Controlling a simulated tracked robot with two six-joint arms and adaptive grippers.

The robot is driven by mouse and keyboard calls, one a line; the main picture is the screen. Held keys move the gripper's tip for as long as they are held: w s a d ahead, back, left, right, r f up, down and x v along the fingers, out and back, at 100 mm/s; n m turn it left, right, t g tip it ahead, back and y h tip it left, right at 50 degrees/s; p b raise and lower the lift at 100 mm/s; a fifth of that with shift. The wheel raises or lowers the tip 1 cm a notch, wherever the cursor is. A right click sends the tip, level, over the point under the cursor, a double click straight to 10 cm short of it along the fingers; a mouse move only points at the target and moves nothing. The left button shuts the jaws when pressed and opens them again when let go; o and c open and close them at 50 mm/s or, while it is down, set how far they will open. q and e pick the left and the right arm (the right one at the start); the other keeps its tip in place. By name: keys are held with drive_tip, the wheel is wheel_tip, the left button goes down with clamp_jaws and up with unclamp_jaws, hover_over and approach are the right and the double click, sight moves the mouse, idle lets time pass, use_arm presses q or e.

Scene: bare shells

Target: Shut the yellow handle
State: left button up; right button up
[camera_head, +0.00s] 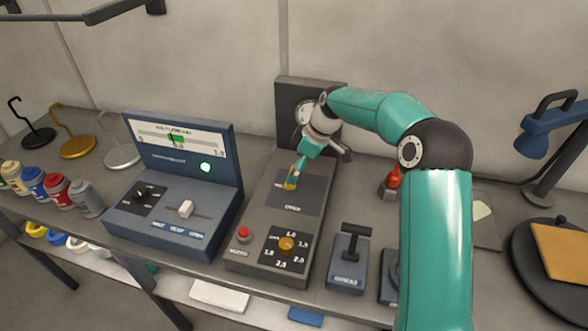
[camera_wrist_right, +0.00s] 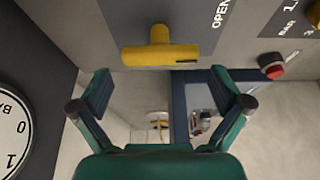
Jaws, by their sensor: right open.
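The yellow handle (camera_wrist_right: 160,53) shows in the right wrist view as a T-shaped bar on a short stem, on a grey panel lettered OPEN. In the head view a small yellow part of the handle (camera_head: 289,184) shows on the grey console (camera_head: 262,215), mostly covered by my right gripper (camera_head: 298,172). In the right wrist view my right gripper (camera_wrist_right: 166,90) is open, its teal fingers spread wide and empty. The handle lies just beyond the fingertips, roughly centred between them, with no contact visible. My left gripper is out of view.
The console carries a red button (camera_head: 243,234) and a yellow dial knob (camera_head: 287,244). A blue console (camera_head: 175,215) with a screen stands left, a small lever box (camera_head: 348,262) right. A gauge (camera_wrist_right: 12,130) shows in the wrist view.

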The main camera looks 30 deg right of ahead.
drive_tip(key=shift+x, duration=1.35)
drive_tip(key=shift+c, duration=0.3)
drive_tip(key=c, duration=0.7)
